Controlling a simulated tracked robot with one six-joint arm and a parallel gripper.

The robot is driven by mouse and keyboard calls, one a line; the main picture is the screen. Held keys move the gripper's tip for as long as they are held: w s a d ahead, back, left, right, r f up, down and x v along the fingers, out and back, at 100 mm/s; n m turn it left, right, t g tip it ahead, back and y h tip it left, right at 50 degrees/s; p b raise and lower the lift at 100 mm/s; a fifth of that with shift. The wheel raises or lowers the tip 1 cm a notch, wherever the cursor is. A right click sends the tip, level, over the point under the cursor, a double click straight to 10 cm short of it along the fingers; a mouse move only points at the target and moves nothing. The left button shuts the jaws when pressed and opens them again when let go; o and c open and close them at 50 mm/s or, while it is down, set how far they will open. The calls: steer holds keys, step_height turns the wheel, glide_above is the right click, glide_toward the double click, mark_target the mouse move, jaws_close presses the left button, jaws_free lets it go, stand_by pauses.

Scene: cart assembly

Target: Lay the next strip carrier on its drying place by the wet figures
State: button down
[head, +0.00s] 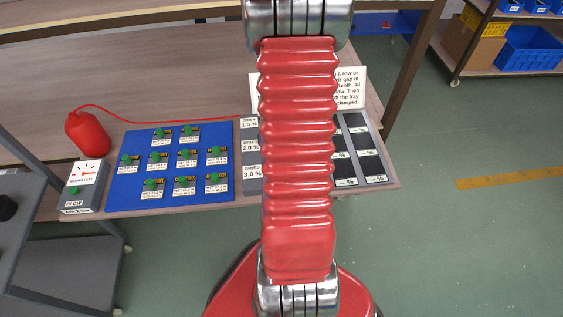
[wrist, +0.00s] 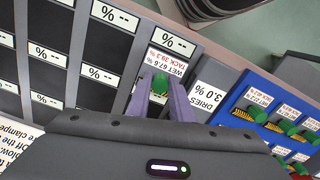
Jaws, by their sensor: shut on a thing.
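In the wrist view my gripper (wrist: 160,88) is shut on the green knob of a strip carrier (wrist: 168,63). Its label reads wet 67.6 % and tack 39.3 %. The carrier is over the grey drying board (wrist: 186,78), at the end of the row beside the "DRIES 3.0 %" label (wrist: 207,98). I cannot tell whether it touches the board. Several dark places with "% --" labels (wrist: 174,43) show empty. More carriers (wrist: 259,97) sit on the blue tray (wrist: 238,96). In the head view my arm hides the gripper and the board's middle.
In the head view a grey blower box (head: 87,180) and red bulb (head: 88,134) with a red hose stand left of the tray. A white instruction sign (head: 350,88) stands behind the board. The wooden table (head: 150,70) is bare at the back.

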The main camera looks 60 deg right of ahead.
steer(key=shift+f, duration=0.65)
stand_by(0.3)
steer(key=c, duration=1.5)
jaws_free()
steer(key=shift+r, duration=0.1)
step_height(320, 180, up, 14)
steer(key=shift+f, duration=0.25)
